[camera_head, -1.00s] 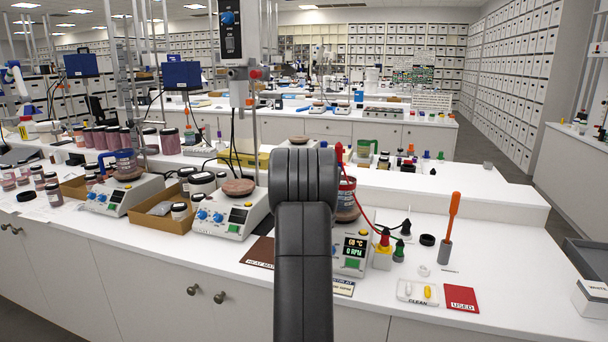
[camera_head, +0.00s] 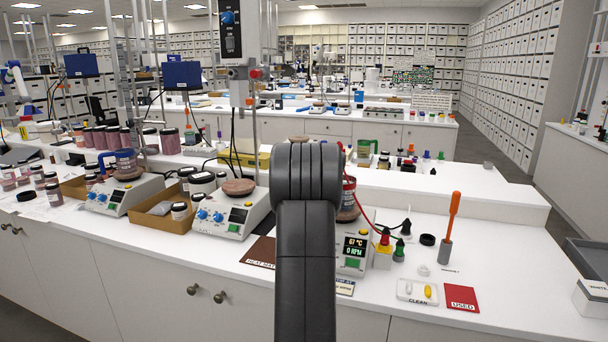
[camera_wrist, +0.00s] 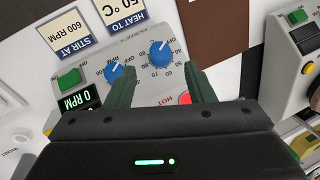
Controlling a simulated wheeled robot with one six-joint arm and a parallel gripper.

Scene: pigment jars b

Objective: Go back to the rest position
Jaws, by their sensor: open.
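My gripper (camera_wrist: 160,90) shows in the wrist view with its two dark green fingers apart and nothing between the tips. The fingers hang over the front panel of a hotplate stirrer, with a blue knob (camera_wrist: 162,54) between them and a second blue knob (camera_wrist: 114,73) left of the left finger. Whether a finger touches the panel I cannot tell. In the head view my arm stands upright in front of this stirrer (camera_head: 353,252) and hides its left part and my gripper. Its display reads 67 °C and 0 RPM. A jar (camera_head: 349,195) shows partly behind my arm.
A second stirrer (camera_head: 232,215) stands left of my arm, beside a brown mat (camera_head: 259,251). To the right are dropper bottles (camera_head: 385,238), an orange-handled tool (camera_head: 451,225), a tray marked CLEAN (camera_head: 417,291) and a red USED mat (camera_head: 461,298). Bare counter lies between them.

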